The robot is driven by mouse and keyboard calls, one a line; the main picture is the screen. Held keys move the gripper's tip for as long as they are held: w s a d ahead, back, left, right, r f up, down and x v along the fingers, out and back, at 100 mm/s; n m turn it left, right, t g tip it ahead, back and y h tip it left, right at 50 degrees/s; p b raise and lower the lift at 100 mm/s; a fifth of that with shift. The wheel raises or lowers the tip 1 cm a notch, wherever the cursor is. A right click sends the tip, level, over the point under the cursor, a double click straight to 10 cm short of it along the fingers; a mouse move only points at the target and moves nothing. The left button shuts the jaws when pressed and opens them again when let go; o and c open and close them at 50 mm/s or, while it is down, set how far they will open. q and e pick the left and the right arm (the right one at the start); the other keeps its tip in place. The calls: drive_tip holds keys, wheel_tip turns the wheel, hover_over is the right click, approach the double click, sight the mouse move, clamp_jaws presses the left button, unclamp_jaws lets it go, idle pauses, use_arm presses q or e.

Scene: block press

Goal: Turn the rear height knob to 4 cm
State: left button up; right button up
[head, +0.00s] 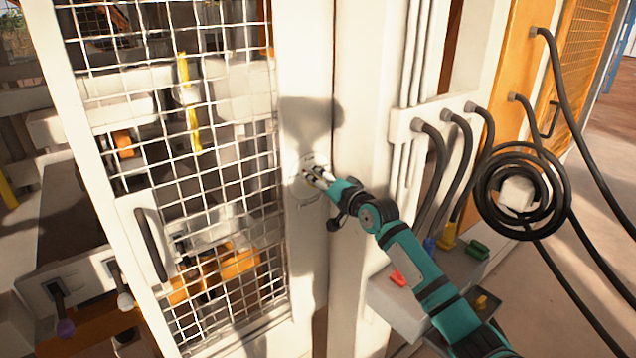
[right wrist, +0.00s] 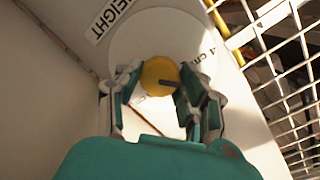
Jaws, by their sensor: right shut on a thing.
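The height knob (right wrist: 160,74) is a round yellow knob with a dark pointer line, on a white dial disc (right wrist: 150,35). In the right wrist view the pointer runs to the right, toward the right finger. The "4 CM" mark is at the disc's upper right, partly cut by the finger, and a "HEIGHT" label (right wrist: 112,18) is at upper left. In the head view the dial (head: 303,193) is on the white post, with the knob mostly hidden. My right gripper (head: 309,176) is shut on the knob, one finger each side. My left gripper is not in view.
A wire mesh guard door (head: 225,150) with a dark handle (head: 150,245) is left of the post. Black hoses and a coiled cable (head: 490,180) hang at the right.

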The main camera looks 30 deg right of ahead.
drive_tip(key=n, duration=0.5)
drive_tip(key=shift+f+n+h, duration=0.15)
drive_tip(key=shift+n+h, duration=0.15)
drive_tip(key=shift+h, duration=0.1)
idle(0.4)
drive_tip(key=o, duration=1.2)
drive_tip(key=shift+s, duration=0.1)
drive_tip(key=s, duration=0.8)
drive_tip(key=s+r, duration=0.1)
drive_tip(key=s, duration=0.2)
drive_tip(key=shift+s, duration=0.4)
drive_tip(key=shift+f, duration=0.1)
